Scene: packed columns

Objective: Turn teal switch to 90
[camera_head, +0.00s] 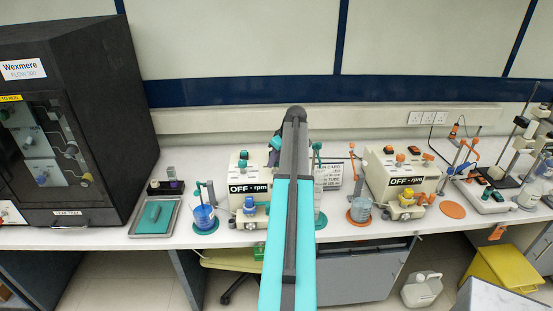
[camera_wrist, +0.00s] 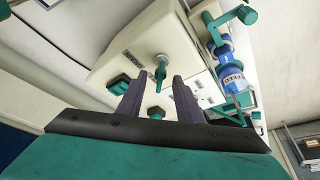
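The teal switch (camera_wrist: 160,72) is a narrow lever on a round grey stem on the face of a cream box (camera_wrist: 112,68). In the wrist view it shows between the tips of my gripper (camera_wrist: 158,82), with gaps on both sides. The dark fingers are apart, and I cannot tell how far beyond them the lever lies. In the head view the cream box (camera_head: 238,203) with the label "OFF - rpm" stands left of my arm. My arm covers part of the area there, and I cannot make out the switch or the fingers clearly.
Other teal knobs (camera_wrist: 119,84) sit near the switch, and a blue and teal pump part (camera_wrist: 228,68) is on the right. A similar box with orange parts (camera_head: 383,178) stands to the right. A beaker (camera_head: 203,217) and a tray (camera_head: 137,234) are on the left.

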